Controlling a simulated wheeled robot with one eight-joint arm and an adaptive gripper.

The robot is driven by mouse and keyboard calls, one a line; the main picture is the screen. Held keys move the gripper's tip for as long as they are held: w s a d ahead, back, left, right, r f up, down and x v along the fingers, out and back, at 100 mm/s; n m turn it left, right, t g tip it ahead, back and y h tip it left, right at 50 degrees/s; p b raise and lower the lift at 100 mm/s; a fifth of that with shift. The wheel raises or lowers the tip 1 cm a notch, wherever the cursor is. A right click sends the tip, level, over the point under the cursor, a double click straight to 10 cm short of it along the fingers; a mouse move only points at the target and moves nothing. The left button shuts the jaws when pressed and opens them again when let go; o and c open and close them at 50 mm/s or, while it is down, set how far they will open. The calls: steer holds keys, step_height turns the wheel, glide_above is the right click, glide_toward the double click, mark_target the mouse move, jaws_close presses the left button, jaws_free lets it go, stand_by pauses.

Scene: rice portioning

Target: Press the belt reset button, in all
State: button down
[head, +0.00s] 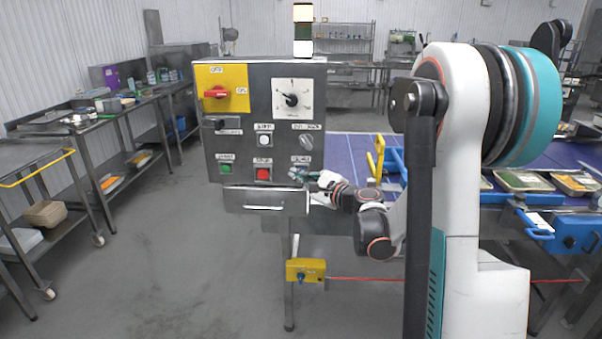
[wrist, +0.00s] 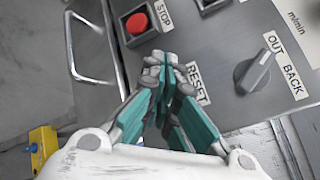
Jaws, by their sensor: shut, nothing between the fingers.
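The control panel (head: 240,150) stands left of my arm. The RESET label (wrist: 197,85) is beside my fingers in the wrist view, right of the red STOP button (wrist: 137,22). My gripper (wrist: 162,62) is shut and empty, its teal fingertips together at the panel face by that label. In the head view my gripper (head: 298,174) is at the panel's lower right corner, right of the red button (head: 263,174). The reset button is hidden behind my fingers. I cannot tell whether they touch it or whether it is pressed.
The OUT/BACK knob (wrist: 254,72) is right of my fingers. A green button (head: 225,167), a white button (head: 265,139) and a red switch (head: 216,92) are also on the panel. A drawer (head: 265,201) with a handle juts out below.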

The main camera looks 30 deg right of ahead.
steer(key=shift+w+d, duration=0.1)
stand_by(0.5)
steer(key=shift+w+d, duration=0.15)
steer(key=shift+w, duration=0.1)
steer(key=shift+w+d, duration=0.25)
steer(key=shift+w, duration=0.15)
stand_by(0.8)
stand_by(0.4)
steer(key=shift+s+a, duration=0.5)
steer(key=shift+s, duration=0.25)
steer(key=s+a, duration=0.1)
steer(key=s, duration=0.1)
steer(key=s+a, duration=0.1)
steer(key=s, duration=0.1)
steer(key=shift+a+b, duration=0.4)
stand_by(0.6)
